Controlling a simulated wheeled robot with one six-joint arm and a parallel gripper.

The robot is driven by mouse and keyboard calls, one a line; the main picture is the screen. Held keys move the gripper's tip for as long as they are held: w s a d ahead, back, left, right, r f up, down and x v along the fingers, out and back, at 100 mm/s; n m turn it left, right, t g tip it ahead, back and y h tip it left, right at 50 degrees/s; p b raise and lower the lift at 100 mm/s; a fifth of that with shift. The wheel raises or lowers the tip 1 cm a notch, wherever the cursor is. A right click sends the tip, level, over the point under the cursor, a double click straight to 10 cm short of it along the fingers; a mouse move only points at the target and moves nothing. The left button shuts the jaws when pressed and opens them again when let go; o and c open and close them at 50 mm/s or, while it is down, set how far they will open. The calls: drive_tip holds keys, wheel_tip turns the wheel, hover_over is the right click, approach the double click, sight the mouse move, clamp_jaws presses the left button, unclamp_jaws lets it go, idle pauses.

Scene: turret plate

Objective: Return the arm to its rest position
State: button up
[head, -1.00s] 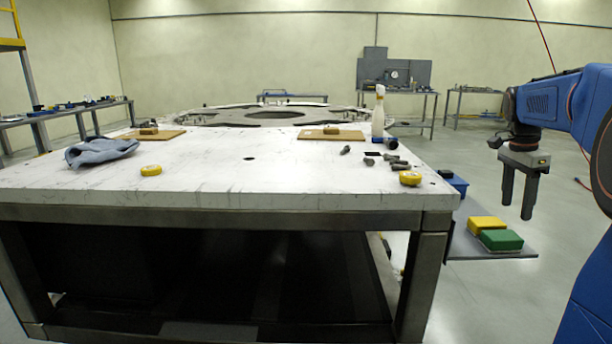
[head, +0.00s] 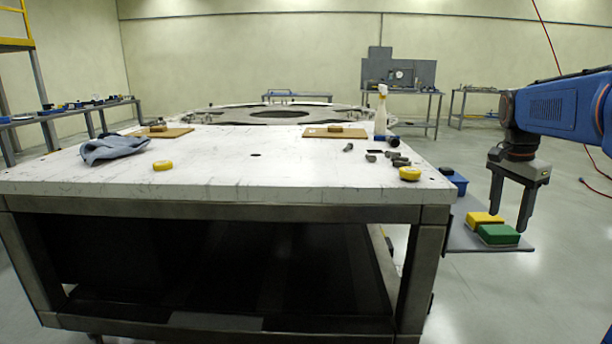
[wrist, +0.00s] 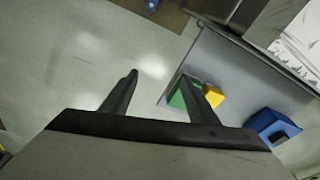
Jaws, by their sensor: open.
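My gripper (head: 509,221) hangs at the right of the head view, pointing down, open and empty. It is to the right of the white-topped table, apart from it. In the head view its fingers overlap the green block (head: 498,234) and the yellow block (head: 485,219), which lie on a low grey shelf. In the wrist view both fingers (wrist: 160,85) are spread with only the floor and shelf beyond, and the right finger partly covers the green block (wrist: 178,98).
The white table (head: 250,180) carries a grey-blue cloth (head: 113,148), two yellow round pieces, several dark bolts and a spray bottle (head: 381,112). A blue bin (head: 455,182) sits beside its right edge. Open floor (head: 565,250) lies right of the shelf.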

drive_tip(key=s+a+f+n+t+y, duration=0.1)
drive_tip(key=s+a+f+n+t, duration=0.1)
drive_tip(key=s+a+f+n, duration=0.5)
drive_tip(key=s+a+f+n+t, duration=0.2)
drive_tip(key=s+a+f+n, duration=0.6)
drive_tip(key=s+a, duration=0.6)
drive_tip(key=s, duration=0.3)
drive_tip(key=shift+f+y, duration=0.25)
drive_tip(key=shift+y, duration=0.15)
drive_tip(key=shift+s+r, duration=0.1)
drive_tip(key=shift+r, duration=0.05)
